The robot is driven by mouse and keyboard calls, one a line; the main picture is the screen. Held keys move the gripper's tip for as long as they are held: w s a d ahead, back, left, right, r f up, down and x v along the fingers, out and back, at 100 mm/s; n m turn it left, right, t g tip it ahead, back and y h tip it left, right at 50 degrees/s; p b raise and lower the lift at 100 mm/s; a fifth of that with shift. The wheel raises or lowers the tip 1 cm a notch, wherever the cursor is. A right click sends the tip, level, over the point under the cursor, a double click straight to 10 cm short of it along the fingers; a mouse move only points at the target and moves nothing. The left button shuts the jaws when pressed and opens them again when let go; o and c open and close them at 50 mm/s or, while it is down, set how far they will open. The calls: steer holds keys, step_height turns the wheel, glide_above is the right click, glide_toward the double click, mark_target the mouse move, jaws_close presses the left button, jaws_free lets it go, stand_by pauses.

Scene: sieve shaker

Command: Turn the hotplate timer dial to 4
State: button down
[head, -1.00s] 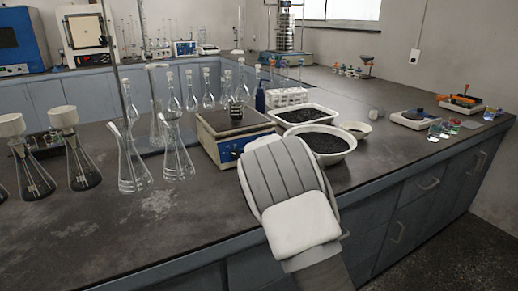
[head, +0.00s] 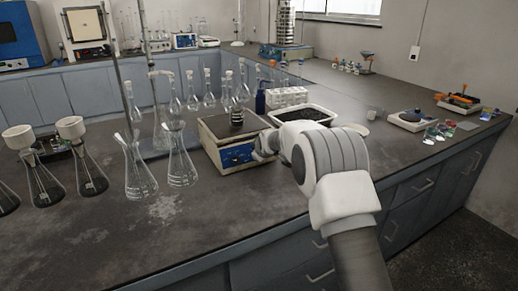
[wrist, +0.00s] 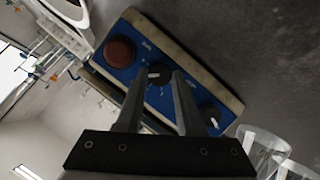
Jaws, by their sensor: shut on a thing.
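The hotplate (head: 212,150) stands on the bench with its blue front panel (head: 234,158) towards me. In the wrist view the panel (wrist: 141,85) appears tilted, with a red round knob (wrist: 121,51), a black middle dial (wrist: 159,74) and another black dial (wrist: 209,115) in a row. My gripper (wrist: 161,75) has its two fingers on either side of the middle dial and is shut on it. In the head view my gripper (head: 264,153) is at the right part of the panel. The dial labels and settings are too small to read, so I cannot tell which is the timer.
A white tray of dark grains (head: 303,115) is behind my arm. The bench front left of my arm is clear.

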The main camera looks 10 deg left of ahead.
steer(key=m+p, duration=0.1)
steer(key=m, duration=0.1)
steer(key=m+g+y, duration=0.1)
steer(key=shift+w+d+r+m+g+p, duration=0.2)
steer(key=shift+m+g+p, duration=0.1)
steer(key=shift+m+p, duration=0.1)
steer(key=shift+d+m+g+y, duration=0.1)
steer(key=shift+m+g+y, duration=0.5)
steer(key=shift+m, duration=0.9)
steer(key=shift+f, duration=0.1)
steer(key=c, duration=0.5)
jaws_free()
